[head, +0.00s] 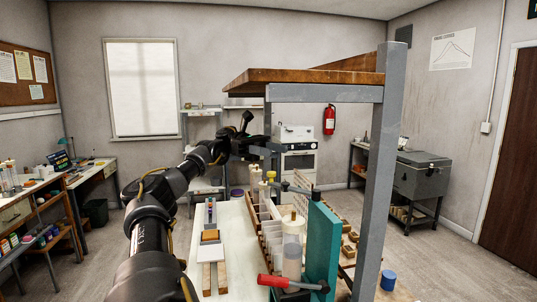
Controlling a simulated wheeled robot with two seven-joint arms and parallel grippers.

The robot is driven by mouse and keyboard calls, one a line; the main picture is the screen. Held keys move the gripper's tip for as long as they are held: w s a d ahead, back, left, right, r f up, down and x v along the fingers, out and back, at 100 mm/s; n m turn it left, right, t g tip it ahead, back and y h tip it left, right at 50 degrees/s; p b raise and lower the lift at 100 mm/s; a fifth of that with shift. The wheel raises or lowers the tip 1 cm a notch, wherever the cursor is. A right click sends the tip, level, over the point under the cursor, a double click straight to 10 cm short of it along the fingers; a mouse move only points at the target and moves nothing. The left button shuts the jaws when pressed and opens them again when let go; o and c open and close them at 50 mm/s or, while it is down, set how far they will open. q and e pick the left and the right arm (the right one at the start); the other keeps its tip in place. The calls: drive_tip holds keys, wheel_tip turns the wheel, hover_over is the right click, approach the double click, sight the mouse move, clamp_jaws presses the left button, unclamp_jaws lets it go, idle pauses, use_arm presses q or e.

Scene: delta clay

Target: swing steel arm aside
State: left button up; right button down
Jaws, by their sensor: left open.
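A grey steel frame holds up a wooden shelf (300,76). Its horizontal grey beam (325,94) runs under the shelf to a thick upright post (377,180) at the right. I cannot tell for sure which steel part is the arm that swings. My left arm rises from the bottom left, and my left gripper (262,149) is open near the far, thinner post of the frame. The fingers are small and dark, and I cannot tell whether they touch the post. No object shows between them. My right gripper is not in view.
Below is a white bench (232,235) with wooden racks, bottles, a teal panel (322,250) and a red-handled tool (285,283). A blue cup (388,280) stands at the right. A grey chest (421,174) stands at the wall. Open floor lies at the right.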

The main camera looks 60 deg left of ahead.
use_arm(q)
drive_tip(key=s+d+r+b, duration=0.5)
drive_tip(key=d+b, duration=0.1)
drive_tip(key=d, duration=0.2)
drive_tip(key=shift+d, duration=0.25)
